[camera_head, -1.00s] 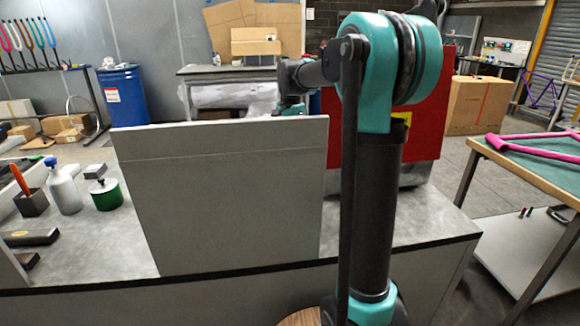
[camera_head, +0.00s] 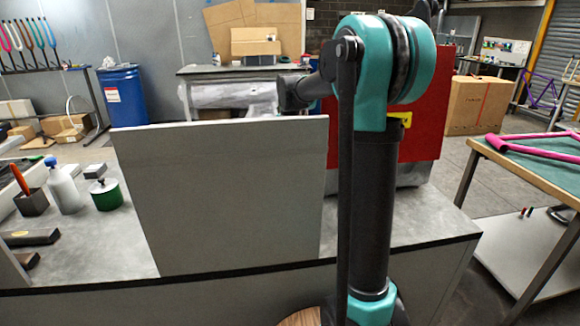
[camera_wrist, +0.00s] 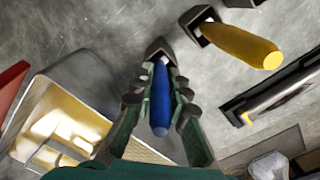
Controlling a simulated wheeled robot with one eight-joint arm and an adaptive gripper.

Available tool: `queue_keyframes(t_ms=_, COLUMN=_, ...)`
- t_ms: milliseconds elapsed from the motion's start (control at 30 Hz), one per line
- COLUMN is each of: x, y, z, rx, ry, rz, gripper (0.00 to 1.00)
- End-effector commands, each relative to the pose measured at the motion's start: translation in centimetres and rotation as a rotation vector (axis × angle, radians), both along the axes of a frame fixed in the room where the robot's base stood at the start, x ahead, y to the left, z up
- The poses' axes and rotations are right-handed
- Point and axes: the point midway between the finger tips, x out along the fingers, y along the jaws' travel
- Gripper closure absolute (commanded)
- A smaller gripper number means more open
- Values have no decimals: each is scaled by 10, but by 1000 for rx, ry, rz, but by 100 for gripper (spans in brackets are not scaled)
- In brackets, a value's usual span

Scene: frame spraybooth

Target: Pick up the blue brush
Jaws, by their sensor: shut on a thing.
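The blue brush (camera_wrist: 160,110) shows in the wrist view, its rounded blue handle pointing toward the camera. Its far end meets a small dark block-like holder (camera_wrist: 156,46); whether it sits inside cannot be told. My gripper (camera_wrist: 160,88) is shut on the handle, with a dark finger on each side. In the head view, the brush and my gripper are hidden behind the upright grey panel (camera_head: 220,200).
A yellow-handled brush (camera_wrist: 242,46) stands in a dark holder close to the right. A tray (camera_wrist: 98,78) with yellowish contents lies left, and a long black tool (camera_wrist: 275,95) right. A white bottle (camera_head: 66,190) and green pot (camera_head: 105,195) stand on the bench left of the panel.

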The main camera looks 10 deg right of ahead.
Motion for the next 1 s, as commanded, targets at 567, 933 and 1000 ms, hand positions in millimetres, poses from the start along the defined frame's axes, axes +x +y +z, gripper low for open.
queue_keyframes(t_ms=567, x=0, y=0, z=31, rx=0, ry=0, rz=0, gripper=100)
queue_keyframes(t_ms=933, x=0, y=0, z=103, rx=0, ry=0, rz=0, gripper=100)
queue_keyframes(t_ms=1000, x=0, y=0, z=118, rx=0, ry=0, rz=0, gripper=100)
